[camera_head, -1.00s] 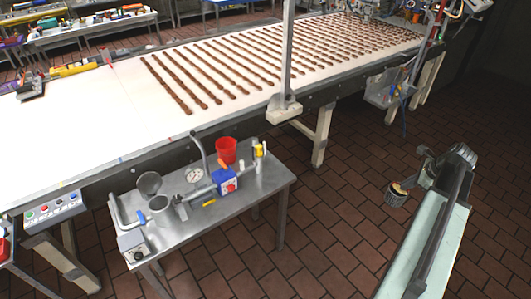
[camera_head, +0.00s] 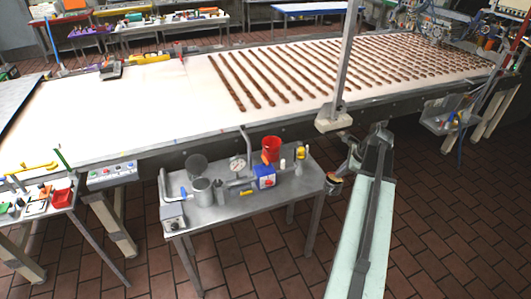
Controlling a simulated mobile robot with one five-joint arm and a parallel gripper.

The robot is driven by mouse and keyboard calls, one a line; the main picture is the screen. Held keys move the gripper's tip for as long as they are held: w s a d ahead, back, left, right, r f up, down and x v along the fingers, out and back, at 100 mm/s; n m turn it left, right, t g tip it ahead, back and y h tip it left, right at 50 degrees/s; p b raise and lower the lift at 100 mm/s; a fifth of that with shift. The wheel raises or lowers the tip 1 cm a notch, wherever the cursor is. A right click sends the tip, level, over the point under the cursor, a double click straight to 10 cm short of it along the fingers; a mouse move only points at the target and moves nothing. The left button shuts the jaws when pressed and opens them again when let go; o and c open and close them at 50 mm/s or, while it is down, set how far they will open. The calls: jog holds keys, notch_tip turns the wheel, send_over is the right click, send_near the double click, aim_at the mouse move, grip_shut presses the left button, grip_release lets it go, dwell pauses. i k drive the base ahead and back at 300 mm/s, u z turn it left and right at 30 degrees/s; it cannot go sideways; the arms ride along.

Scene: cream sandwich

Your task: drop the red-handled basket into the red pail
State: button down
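The red pail (camera_head: 271,149) stands upright at the back of the small steel table, behind a blue box with a red knob. My arm reaches in from the lower right, and my gripper (camera_head: 337,177) hangs at its far end, just off the table's right edge. It is to the right of the pail and a little nearer to me. A small round brownish-orange patch with a dark rim shows at the gripper's end. I cannot tell whether it is a held thing or part of the gripper. I cannot make out the red-handled basket, and the fingers are too small to read.
The steel table (camera_head: 232,208) also carries a metal pot (camera_head: 203,191), a blue box (camera_head: 264,178) and a grey box at its left. A long white conveyor (camera_head: 150,110) with chocolate-coloured strips runs behind. A post stands behind my arm. Brick floor is open at the right.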

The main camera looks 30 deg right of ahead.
aim_at(271, 157)
jog(key=i, duration=1.7)
jog(key=u, duration=0.05)
